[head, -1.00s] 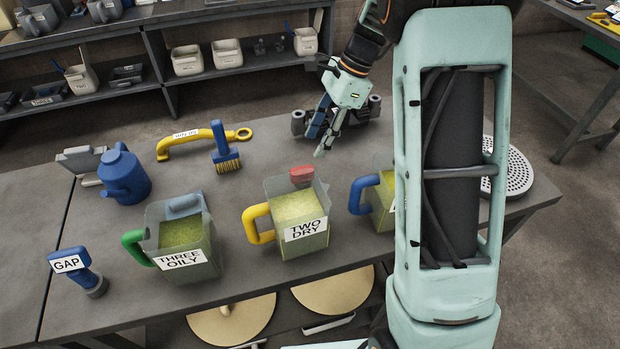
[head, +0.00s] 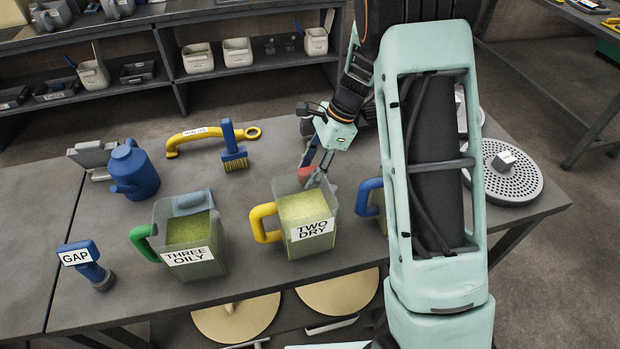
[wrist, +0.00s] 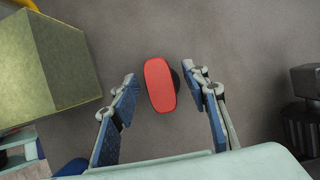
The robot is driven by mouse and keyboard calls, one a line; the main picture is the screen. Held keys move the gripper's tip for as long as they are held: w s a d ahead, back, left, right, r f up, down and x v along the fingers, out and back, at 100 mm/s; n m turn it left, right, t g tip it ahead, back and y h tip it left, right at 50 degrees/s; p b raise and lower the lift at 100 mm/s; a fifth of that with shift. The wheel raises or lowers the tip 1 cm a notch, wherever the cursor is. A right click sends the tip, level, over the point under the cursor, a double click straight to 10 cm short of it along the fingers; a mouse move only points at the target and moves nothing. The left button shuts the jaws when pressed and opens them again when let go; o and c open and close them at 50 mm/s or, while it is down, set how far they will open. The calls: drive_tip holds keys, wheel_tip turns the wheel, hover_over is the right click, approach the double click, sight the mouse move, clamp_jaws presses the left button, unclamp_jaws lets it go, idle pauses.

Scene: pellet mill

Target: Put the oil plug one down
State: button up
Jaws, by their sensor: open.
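A red-topped piece (wrist: 160,86) with rounded ends stands on the table in the wrist view, with a dark part beneath it. In the head view the red top (head: 305,173) shows behind the jug marked TWO DRY, partly hidden by my fingers. My gripper (wrist: 164,77) is open, with one finger on each side of the red piece and a gap on both sides. In the head view my gripper (head: 314,171) points down behind that jug. No label reading oil plug one is legible on any piece.
The TWO DRY jug (head: 308,240) stands close to my gripper. The THREE OILY jug (head: 190,245), a GAP-marked tool (head: 87,265), a blue can (head: 134,172) and a brush (head: 233,150) are to the left. A perforated round plate (head: 515,185) bears a small grey block (head: 503,161).

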clamp_jaws()
drive_tip(key=shift+r, duration=0.1)
